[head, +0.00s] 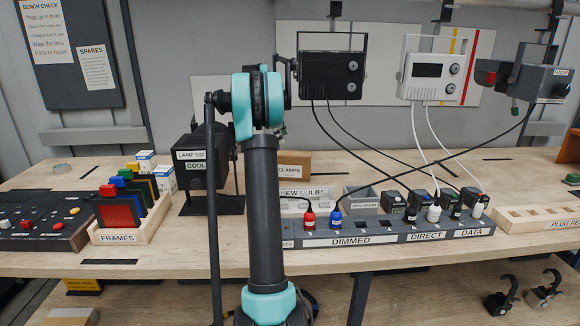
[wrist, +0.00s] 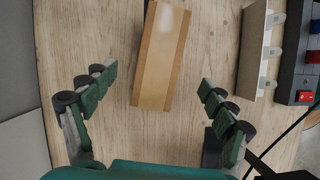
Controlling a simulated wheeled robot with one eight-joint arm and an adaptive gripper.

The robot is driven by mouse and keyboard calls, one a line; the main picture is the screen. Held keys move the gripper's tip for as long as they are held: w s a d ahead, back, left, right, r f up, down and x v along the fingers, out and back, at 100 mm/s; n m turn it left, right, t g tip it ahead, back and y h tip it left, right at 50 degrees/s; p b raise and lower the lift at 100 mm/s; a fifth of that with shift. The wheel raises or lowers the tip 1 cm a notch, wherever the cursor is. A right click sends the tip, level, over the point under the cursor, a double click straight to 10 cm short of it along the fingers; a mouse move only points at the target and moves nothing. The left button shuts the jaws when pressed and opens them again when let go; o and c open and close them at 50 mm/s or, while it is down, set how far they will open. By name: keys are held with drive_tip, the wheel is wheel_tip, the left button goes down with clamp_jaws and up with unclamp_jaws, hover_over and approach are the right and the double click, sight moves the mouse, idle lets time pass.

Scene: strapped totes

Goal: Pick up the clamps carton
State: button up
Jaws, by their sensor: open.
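The clamps carton (head: 292,165) is a brown cardboard box on the back of the wooden bench, partly hidden behind my arm in the head view. Its label reads "CLAMPS". My gripper (wrist: 160,86) is open and empty, with green fingers spread to either side. The fingers are apart from the carton. In the head view my gripper is hidden behind my arm.
A lamp box (head: 203,160) marked "COOL" stands left of the carton. A white bin (head: 303,205) and a socket strip (head: 345,239) with plugs and cables lie in front and right. In the wrist view a white bin (wrist: 257,50) stands right of the carton. Bare bench lies left of the carton.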

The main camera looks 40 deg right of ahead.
sight(290, 153)
drive_tip(key=x, duration=0.7)
drive_tip(key=shift+s+f, duration=0.1)
drive_tip(key=shift+f, duration=0.15)
drive_tip(key=shift+x, duration=2.6)
drive_tip(key=shift+f, duration=0.3)
drive_tip(key=shift+c, duration=0.4)
drive_tip(key=c, duration=1.7)
clamp_jaws()
drive_tip(key=shift+r, duration=0.1)
